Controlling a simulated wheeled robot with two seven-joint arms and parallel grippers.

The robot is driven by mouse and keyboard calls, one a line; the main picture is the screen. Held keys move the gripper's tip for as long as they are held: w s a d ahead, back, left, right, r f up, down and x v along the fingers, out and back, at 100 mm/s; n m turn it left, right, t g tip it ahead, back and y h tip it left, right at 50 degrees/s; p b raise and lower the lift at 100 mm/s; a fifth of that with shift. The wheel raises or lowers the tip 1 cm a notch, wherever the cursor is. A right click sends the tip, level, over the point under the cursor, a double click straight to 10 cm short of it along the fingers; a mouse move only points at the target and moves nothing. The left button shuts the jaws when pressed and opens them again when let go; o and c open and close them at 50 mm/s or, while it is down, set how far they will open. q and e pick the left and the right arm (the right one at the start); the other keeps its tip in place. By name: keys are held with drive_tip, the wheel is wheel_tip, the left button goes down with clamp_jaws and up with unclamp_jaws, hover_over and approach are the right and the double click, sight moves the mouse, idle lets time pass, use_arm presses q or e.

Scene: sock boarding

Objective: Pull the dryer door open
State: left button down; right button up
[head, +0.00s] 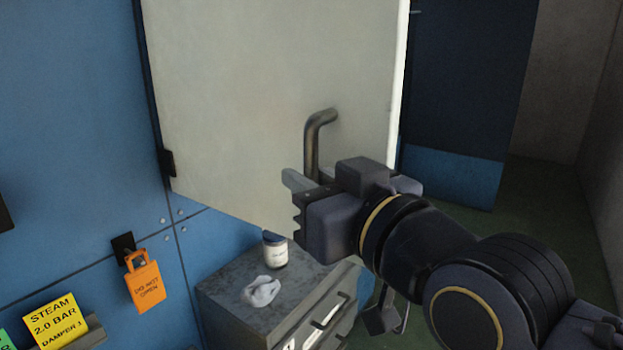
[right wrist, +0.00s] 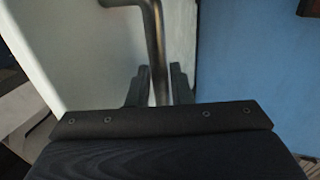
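The dryer door (head: 240,90) is a pale grey panel in the head view. It stands out at an angle from the blue wall, partly open, with a dark hinge (head: 168,163) at its left edge. Its handle (head: 314,140) is a bent metal bar near the right side. My right gripper (head: 308,179) is at the lower part of the handle. In the right wrist view the handle (right wrist: 157,50) runs down between the two fingers (right wrist: 159,86), which sit close on both sides of it. My left gripper is not in view.
A grey cabinet (head: 235,287) below the door bears a jar (head: 275,250) and a crumpled pale cloth (head: 261,291). An orange tag (head: 145,286) and a yellow sign (head: 56,322) are at the lower left. Open floor (head: 540,225) shows at the right.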

drive_tip(key=b+v, duration=0.2)
drive_tip(key=v, duration=0.6)
drive_tip(key=shift+w+a, duration=0.1)
